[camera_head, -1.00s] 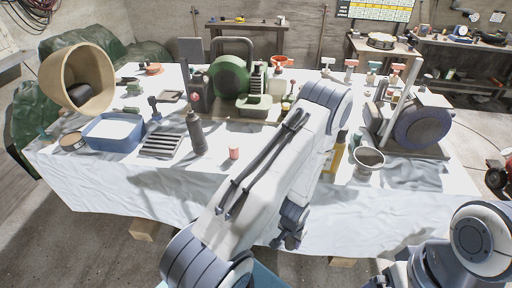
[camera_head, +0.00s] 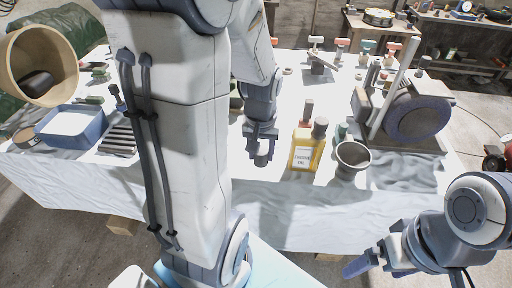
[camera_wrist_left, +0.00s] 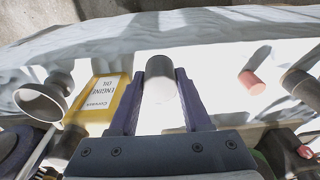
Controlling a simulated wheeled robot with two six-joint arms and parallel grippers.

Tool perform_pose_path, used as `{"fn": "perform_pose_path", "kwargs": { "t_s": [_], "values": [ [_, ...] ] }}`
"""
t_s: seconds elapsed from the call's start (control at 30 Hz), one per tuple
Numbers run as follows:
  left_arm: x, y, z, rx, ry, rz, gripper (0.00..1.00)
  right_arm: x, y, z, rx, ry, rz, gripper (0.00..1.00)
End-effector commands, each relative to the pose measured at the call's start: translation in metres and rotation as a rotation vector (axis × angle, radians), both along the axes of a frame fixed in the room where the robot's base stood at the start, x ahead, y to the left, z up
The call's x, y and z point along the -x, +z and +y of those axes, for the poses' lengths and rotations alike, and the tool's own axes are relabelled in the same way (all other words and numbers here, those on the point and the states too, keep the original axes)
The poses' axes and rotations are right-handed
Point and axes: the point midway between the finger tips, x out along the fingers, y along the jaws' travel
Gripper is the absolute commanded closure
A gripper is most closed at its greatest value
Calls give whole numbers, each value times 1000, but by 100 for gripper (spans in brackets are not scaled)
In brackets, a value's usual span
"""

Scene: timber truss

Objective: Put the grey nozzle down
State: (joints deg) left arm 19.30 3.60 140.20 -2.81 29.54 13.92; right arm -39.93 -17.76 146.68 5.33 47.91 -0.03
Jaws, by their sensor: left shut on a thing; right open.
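My left gripper (camera_head: 261,142) is above the front middle of the white-covered table, left of the yellow engine oil bottle (camera_head: 303,152). It is shut on the grey nozzle (camera_head: 261,159). In the left wrist view the nozzle (camera_wrist_left: 160,80) is a short grey cylinder, pale in the light, between the two fingers (camera_wrist_left: 160,105). Whether its lower end touches the table cannot be told. My right gripper (camera_head: 366,262) is open and empty, low at the front right, off the table edge.
A grinder-like machine (camera_head: 418,115) is further right. A blue tray (camera_head: 72,128) and slatted rack (camera_head: 118,140) are at left. The left wrist view shows a small pink cylinder (camera_wrist_left: 251,83) and dark bottle (camera_wrist_left: 303,86). Bare cloth lies in front.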

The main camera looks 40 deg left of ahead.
Motion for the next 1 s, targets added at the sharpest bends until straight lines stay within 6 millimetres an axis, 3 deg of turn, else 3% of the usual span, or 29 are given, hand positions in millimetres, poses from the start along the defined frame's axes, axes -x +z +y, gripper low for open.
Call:
{"fn": "perform_pose_path", "kwargs": {
  "t_s": [0.53, 0.77, 1.0],
  "values": [
    [-61, -58, 84, 1, 18, 2, 100, 0, 21, 0, 0, -1, 0, 3],
    [-70, -72, 93, 1, 14, 1, 100, 0, 24, 0, 0, -1, 0, 3],
    [-70, -103, 92, 1, 11, 2, 100, 0, 32, 0, 0, -1, 0, 3]
  ]
}}
